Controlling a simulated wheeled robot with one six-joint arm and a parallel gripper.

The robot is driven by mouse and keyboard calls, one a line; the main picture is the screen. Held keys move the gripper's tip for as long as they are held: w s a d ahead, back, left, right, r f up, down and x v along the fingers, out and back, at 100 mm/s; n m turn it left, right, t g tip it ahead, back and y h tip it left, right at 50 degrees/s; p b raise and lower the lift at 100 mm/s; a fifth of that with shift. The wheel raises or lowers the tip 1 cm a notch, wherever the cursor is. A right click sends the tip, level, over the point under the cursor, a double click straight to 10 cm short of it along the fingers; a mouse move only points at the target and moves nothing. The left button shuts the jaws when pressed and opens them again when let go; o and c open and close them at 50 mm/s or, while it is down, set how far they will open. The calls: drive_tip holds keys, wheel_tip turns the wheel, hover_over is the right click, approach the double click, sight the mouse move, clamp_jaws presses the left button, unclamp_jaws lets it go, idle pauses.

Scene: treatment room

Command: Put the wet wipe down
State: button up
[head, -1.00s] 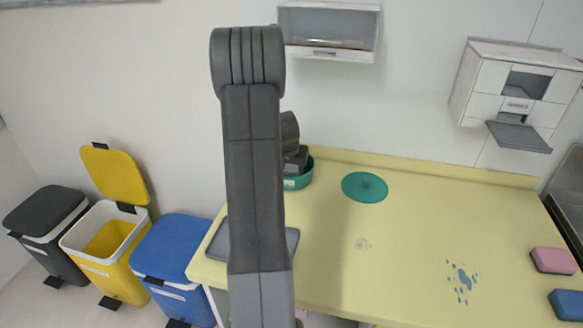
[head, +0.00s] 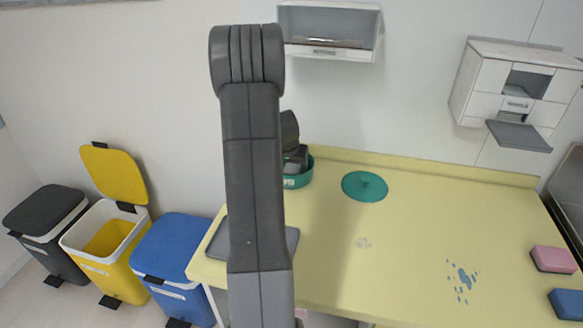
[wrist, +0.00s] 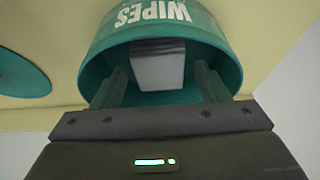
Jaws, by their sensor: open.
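The wipes tub (head: 301,180) is a round green container at the back left of the yellow counter, partly hidden by my arm. In the wrist view the tub (wrist: 90,62) is seen mouth-on, with "WIPES" on its side. A pale grey-white wipe (wrist: 158,70) sits inside the tub's mouth. My gripper (wrist: 163,84) is open, with its fingers reaching into the mouth on either side of the wipe. A gap shows between the wipe and each finger.
The round green lid (head: 365,187) lies on the counter (head: 400,215) right of the tub. Bins, the yellow one (head: 105,240) open, stand at left.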

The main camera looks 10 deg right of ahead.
drive_tip(key=v, duration=1.1)
drive_tip(key=shift+b, duration=0.45)
drive_tip(key=shift+s, duration=0.1)
drive_tip(key=x, duration=1.2)
drive_tip(key=shift+f, duration=0.25)
wheel_tip(320, 180, up, 2)
drive_tip(key=shift+r+p, duration=0.1)
drive_tip(key=shift+p, duration=0.35)
drive_tip(key=shift+r, duration=0.3)
